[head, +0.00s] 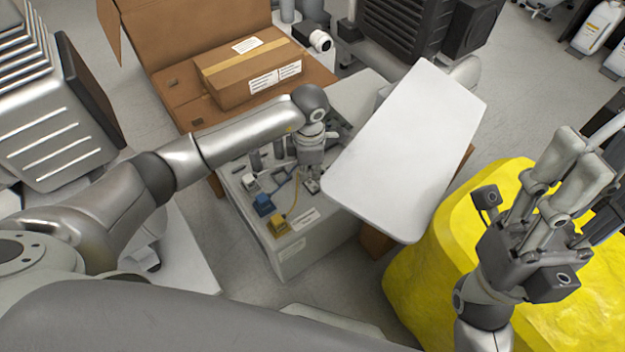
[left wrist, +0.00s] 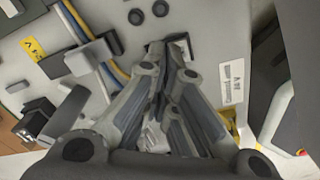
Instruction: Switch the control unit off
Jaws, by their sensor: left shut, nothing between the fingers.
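The control unit (head: 300,262) is a light grey box in the middle of the head view. Its top panel carries a blue connector (head: 264,205), a yellow connector (head: 276,226), cables and small fittings. My left gripper (head: 313,186) points down at this panel, shut and empty. In the left wrist view its fingers (left wrist: 168,48) converge close to the grey panel (left wrist: 200,22); contact cannot be judged. Round black buttons or knobs (left wrist: 136,16) lie just beyond the fingertips. The fingers hide what lies directly beneath. My right gripper (head: 572,170) is away at the right, fingers raised.
A tilted white board (head: 405,150) stands close right of my left gripper. A taped cardboard box (head: 240,80) sits behind the unit. A yellow object (head: 425,260) fills the lower right. A finned grey machine (head: 60,130) stands left. Blue and yellow cables (left wrist: 88,30) cross the panel.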

